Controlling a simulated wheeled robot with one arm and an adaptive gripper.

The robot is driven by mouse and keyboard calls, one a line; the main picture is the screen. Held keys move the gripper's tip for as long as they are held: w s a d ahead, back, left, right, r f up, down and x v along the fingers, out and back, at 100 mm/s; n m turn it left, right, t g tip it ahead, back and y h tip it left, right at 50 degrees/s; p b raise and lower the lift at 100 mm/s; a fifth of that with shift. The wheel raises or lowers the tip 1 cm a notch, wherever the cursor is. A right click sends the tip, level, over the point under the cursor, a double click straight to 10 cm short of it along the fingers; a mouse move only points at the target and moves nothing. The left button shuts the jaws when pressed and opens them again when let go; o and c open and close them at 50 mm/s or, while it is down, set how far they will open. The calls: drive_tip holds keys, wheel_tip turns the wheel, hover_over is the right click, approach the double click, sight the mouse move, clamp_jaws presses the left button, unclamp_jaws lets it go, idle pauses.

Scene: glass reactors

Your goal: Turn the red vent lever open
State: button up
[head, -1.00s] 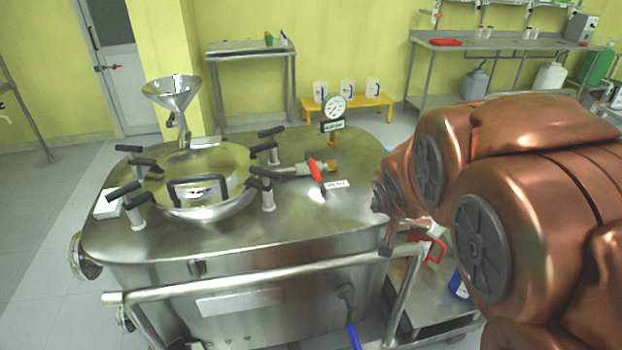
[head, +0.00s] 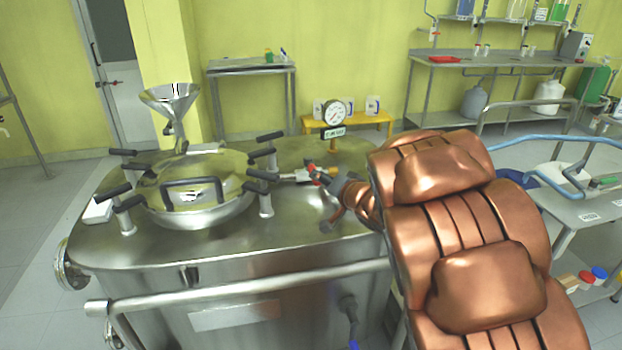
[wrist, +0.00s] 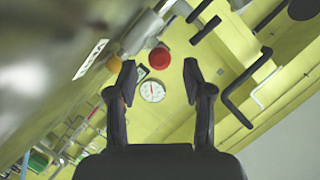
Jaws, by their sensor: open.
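The red vent lever (head: 311,167) is on a small valve on top of the steel vessel (head: 285,225); most of it is hidden behind my gripper in the head view. In the wrist view, the lever shows as a rounded red end (wrist: 159,57) between the two fingertips, seemingly ahead of them. My gripper (wrist: 160,68) is open, with a finger on each side of the red end and no visible grip on it. In the head view, my gripper (head: 322,179) is close to the valve from the right; I cannot tell whether it touches.
A pressure gauge (head: 334,113) stands on the vessel just behind the valve. The round hatch (head: 190,165) with black-handled clamps is to the left. A steel funnel (head: 171,98) rises behind it. A rail (head: 240,286) runs along the vessel's front.

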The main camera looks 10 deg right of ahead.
drive_tip(key=shift+x, duration=3.75)
drive_tip(key=shift+c, duration=0.3)
clamp_jaws()
